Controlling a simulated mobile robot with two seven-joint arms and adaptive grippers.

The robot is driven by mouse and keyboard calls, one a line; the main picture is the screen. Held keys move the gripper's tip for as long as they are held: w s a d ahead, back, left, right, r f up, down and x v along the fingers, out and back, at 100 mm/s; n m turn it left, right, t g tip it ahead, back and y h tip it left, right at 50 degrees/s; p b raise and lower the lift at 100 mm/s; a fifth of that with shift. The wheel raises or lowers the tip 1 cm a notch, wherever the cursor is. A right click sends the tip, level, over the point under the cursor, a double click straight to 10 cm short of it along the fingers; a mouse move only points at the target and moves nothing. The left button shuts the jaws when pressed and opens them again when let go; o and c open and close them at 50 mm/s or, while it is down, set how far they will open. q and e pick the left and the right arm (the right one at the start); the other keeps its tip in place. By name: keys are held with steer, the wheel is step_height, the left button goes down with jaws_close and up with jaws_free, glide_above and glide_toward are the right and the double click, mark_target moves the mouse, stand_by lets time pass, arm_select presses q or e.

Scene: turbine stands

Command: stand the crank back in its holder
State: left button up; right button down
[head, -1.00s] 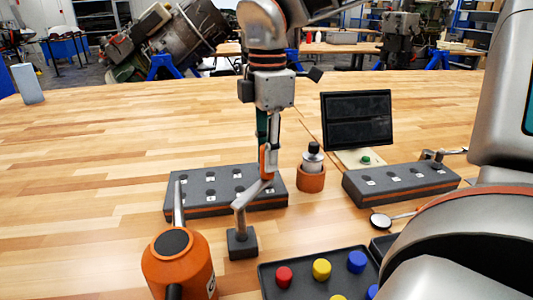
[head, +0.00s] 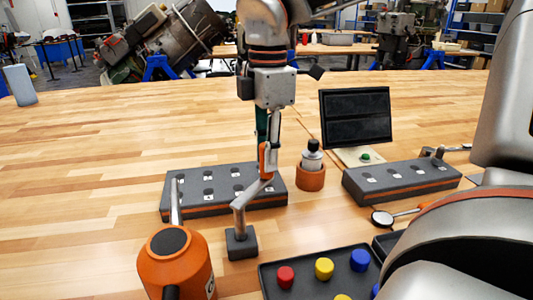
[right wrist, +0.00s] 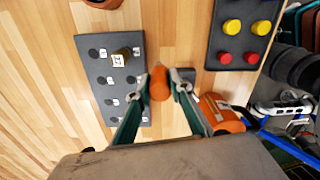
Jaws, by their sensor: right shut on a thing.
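The crank (head: 241,207) is a grey bent bar with an orange grip, which also shows in the right wrist view (right wrist: 160,82). My right gripper (head: 269,158) comes down from above and is shut on the orange grip. The crank's lower end meets the top of its holder, a small dark square block (head: 241,246) on the table. I cannot tell how deep the end sits in it. In the right wrist view the fingertips close on both sides of the grip, and the holder (right wrist: 212,103) is partly hidden. My left gripper is not in view.
A dark block with numbered holes (head: 190,207) lies behind the holder, and a similar block (head: 402,184) lies at right. An orange can (head: 176,268) stands front left. A tray of coloured knobs (head: 309,284) is front right. A bottle in an orange cup (head: 311,178) stands behind.

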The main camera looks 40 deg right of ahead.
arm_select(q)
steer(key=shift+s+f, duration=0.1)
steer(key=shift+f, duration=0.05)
arm_select(e)
steer(key=shift+s+f, duration=0.25)
steer(key=shift+f, duration=0.35)
steer(key=c, duration=1.9)
jaws_free()
steer(key=shift+g, duration=0.3)
steer(key=shift+o, duration=0.9)
steer(key=shift+w, duration=0.35)
steer(key=shift+o, duration=0.7)
steer(key=shift+r, duration=0.2)
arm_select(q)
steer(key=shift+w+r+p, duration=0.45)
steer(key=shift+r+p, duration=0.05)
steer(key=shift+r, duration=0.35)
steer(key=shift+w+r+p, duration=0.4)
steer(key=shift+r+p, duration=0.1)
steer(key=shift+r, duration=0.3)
arm_select(e)
steer(key=shift+r, duration=3.6)
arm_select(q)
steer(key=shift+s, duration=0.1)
